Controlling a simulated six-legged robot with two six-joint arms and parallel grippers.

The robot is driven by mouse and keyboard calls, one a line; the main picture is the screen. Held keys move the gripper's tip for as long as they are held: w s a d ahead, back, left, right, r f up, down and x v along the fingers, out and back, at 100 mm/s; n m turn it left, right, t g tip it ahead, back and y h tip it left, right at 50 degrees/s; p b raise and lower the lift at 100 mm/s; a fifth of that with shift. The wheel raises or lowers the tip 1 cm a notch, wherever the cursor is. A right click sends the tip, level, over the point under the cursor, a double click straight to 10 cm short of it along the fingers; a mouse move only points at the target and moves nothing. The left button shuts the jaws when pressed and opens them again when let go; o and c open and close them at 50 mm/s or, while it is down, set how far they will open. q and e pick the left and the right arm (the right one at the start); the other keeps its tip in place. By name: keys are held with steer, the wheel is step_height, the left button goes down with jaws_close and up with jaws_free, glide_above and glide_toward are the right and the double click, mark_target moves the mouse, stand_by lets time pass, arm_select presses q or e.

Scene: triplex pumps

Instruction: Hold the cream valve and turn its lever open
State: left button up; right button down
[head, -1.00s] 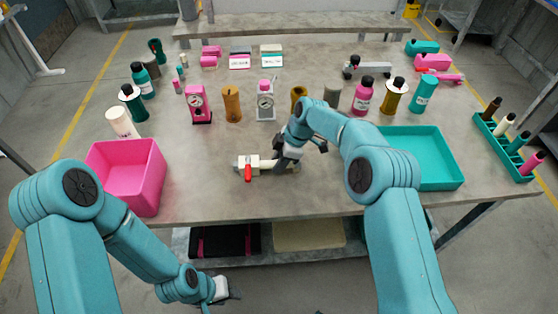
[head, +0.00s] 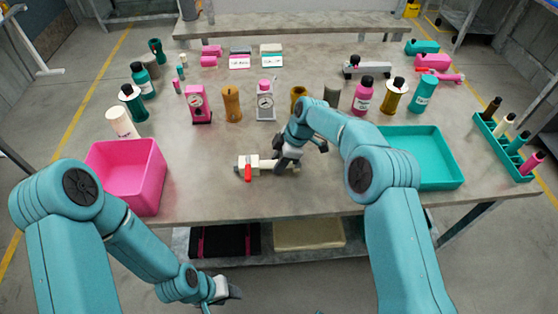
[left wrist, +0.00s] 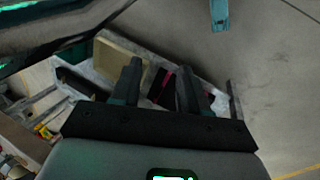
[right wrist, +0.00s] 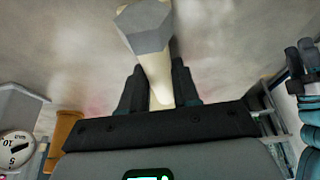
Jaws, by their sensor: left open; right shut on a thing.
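The cream valve (head: 262,164) lies on the table near its front middle, with a red lever (head: 248,173) at its left end pointing toward the front edge. My right gripper (head: 284,163) is shut on the right part of the valve. In the right wrist view the cream valve (right wrist: 156,75) runs between the fingers of the right gripper (right wrist: 160,92), with a grey hexagonal end toward the top. The red lever does not show there. My left gripper (head: 228,292) is low in front of the table, away from the valve. In the left wrist view the left gripper (left wrist: 160,82) is open and empty.
A pink bin (head: 128,176) stands left of the valve and a teal tray (head: 428,158) right of it. Pump stands, bottles and cylinders stand behind. A teal rack (head: 507,150) is at the right edge. The table front around the lever is clear.

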arm_select(q)
steer(key=shift+w, duration=0.2)
steer(key=c, duration=0.7)
steer(key=w+m, duration=0.2)
steer(key=w+r+m+g, duration=0.1)
steer(key=w+m, duration=0.2)
steer(key=w+d+r+m, duration=0.1)
steer(key=w+m, duration=0.1)
steer(key=shift+w+r, duration=0.2)
steer(key=shift+r, duration=0.05)
jaws_close()
step_height(320, 180, up, 26)
steer(key=m, duration=1.3)
glide_above(248, 170)
steer(key=s+d, duration=0.2)
steer(key=shift+t, duration=0.3)
steer(key=shift+w+a+f, duration=0.1)
steer(key=shift+a+f, duration=0.05)
steer(key=shift+f, duration=2.4)
steer(key=shift+w+a+f, duration=0.1)
steer(key=shift+a+f, duration=0.05)
steer(key=shift+f, duration=2.4)
